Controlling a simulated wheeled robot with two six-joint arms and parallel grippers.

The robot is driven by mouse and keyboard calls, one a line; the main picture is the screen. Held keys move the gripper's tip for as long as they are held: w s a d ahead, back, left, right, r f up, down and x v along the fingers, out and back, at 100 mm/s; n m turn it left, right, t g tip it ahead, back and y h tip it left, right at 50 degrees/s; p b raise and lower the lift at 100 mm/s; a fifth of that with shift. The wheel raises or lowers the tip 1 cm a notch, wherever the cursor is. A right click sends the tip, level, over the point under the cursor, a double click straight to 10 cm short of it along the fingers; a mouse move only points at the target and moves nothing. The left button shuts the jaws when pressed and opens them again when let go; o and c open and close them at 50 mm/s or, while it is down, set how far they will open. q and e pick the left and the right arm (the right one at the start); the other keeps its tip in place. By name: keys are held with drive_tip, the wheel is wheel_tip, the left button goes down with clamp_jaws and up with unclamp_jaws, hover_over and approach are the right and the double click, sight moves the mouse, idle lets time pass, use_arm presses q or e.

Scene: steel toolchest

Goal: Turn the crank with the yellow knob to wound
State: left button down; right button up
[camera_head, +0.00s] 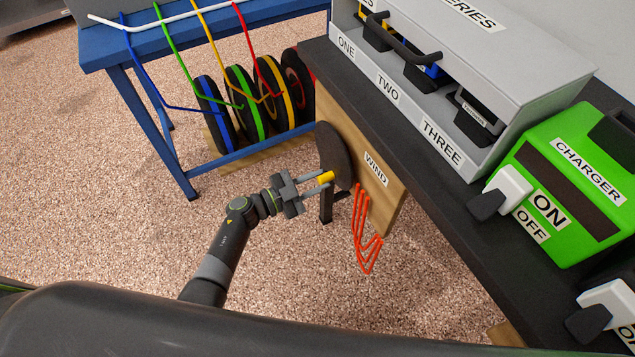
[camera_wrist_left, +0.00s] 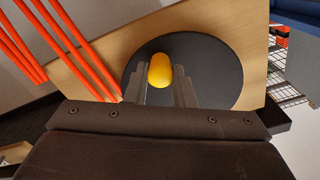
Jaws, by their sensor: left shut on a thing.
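The crank is a dark round disc (camera_head: 333,155) on the side of a wooden board marked WIND, below the bench top. Its yellow knob (camera_head: 326,176) sticks out near the disc's lower edge. My left gripper (camera_head: 322,183) is shut on the yellow knob. In the left wrist view the knob (camera_wrist_left: 160,70) stands between the two fingers (camera_wrist_left: 161,92), with the dark disc (camera_wrist_left: 215,70) behind it. The WIND label (camera_head: 375,168) shows to the right of the disc. No wound mark is readable. My right gripper is not in view.
Red hose loops (camera_head: 362,232) hang just right of the crank. A blue table (camera_head: 105,55) with colored reels stands at the back left. The black bench (camera_head: 400,130) carries a grey battery box (camera_head: 500,60) and a green charger (camera_head: 575,170). The speckled floor left of my arm is clear.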

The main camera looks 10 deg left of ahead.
use_arm(q)
drive_tip(key=shift+w+a, duration=0.1)
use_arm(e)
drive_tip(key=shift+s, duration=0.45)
use_arm(q)
drive_tip(key=c, duration=1.2)
unclamp_jaws()
drive_tip(key=shift+c, duration=0.2)
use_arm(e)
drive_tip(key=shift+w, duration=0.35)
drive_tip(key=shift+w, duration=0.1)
use_arm(q)
drive_tip(key=p+v, duration=0.1)
drive_tip(key=v, duration=1.6)
drive_tip(key=shift+a, duration=0.15)
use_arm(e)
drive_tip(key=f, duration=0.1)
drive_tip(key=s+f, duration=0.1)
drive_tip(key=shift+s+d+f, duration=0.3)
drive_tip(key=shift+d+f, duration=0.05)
